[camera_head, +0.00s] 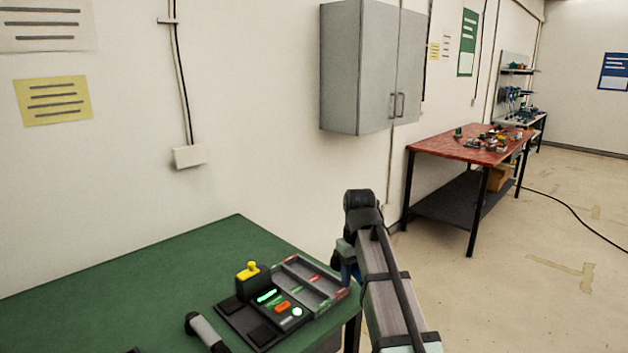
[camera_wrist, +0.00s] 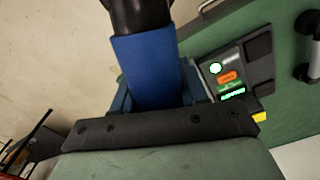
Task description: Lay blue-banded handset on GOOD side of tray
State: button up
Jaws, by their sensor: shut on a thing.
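My gripper (camera_wrist: 155,98) is shut on the blue-banded handset (camera_wrist: 148,68). In the wrist view its wide blue band sits between the fingers, and a black end reaches past the top edge. In the head view my gripper (camera_head: 347,258) is beside the tray's right end, largely hidden by my arm, with a little blue showing. The grey tray (camera_head: 301,289) lies at the green table's right edge, its shallow compartments bearing green and red marks. The lettering is too small to read. I see no handset in the tray.
A black test unit (camera_head: 262,321) with a yellow-topped post (camera_head: 252,271), a lit green display and coloured buttons adjoins the tray's left side. Another handset (camera_head: 206,331) lies at the table's front. The green table (camera_head: 130,285) is clear toward the wall.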

jog(key=shift+w+d+m, duration=1.2)
jog(key=shift+d+m, duration=0.2)
jog(key=shift+d, duration=1.9)
jog(key=s+f+m, duration=0.1)
jog(key=s+f, duration=0.5)
jog(key=f, duration=0.5)
jog(key=s+f, duration=0.6)
jog(key=f, duration=0.4)
jog(key=shift+s+f+m, duration=0.2)
jog(key=shift+f+m, duration=0.15)
jog(key=shift+m, duration=0.05)
jog(key=shift+r, duration=0.1)
